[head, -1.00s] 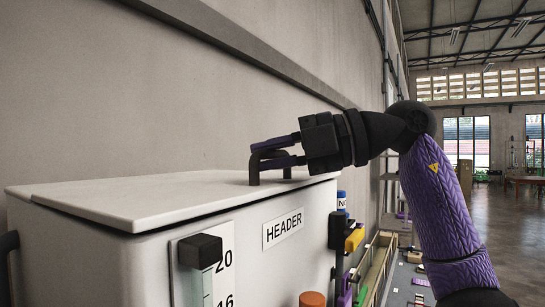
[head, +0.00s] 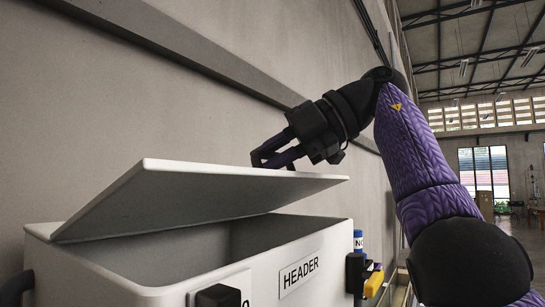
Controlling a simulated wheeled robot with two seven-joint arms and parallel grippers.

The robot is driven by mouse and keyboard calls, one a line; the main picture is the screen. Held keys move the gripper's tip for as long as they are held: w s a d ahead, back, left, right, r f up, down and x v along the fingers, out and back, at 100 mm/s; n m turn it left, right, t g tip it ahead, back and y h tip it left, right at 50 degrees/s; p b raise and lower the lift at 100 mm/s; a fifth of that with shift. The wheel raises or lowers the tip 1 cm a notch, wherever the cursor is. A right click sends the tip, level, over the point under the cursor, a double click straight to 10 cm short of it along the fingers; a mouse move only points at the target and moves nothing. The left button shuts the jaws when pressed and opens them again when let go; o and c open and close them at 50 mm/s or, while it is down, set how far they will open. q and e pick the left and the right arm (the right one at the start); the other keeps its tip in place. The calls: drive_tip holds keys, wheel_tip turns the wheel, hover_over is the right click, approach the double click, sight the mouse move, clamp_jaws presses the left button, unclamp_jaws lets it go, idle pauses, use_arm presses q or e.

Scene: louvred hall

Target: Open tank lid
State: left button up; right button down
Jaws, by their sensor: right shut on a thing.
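The white tank (head: 250,277), labelled HEADER, stands at the lower left in the head view. The raised lid hides part of the handle. My left gripper is not in view.
A wall (head: 150,90) with a grey rail runs close behind the tank. A black gauge fitting (head: 218,296) is on the tank's front. Blue (head: 358,241) and yellow (head: 373,284) items sit at its right side. Open hall floor lies far right.

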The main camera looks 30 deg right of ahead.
drive_tip(key=c, duration=0.9)
unclamp_jaws()
drive_tip(key=shift+f, duration=0.1)
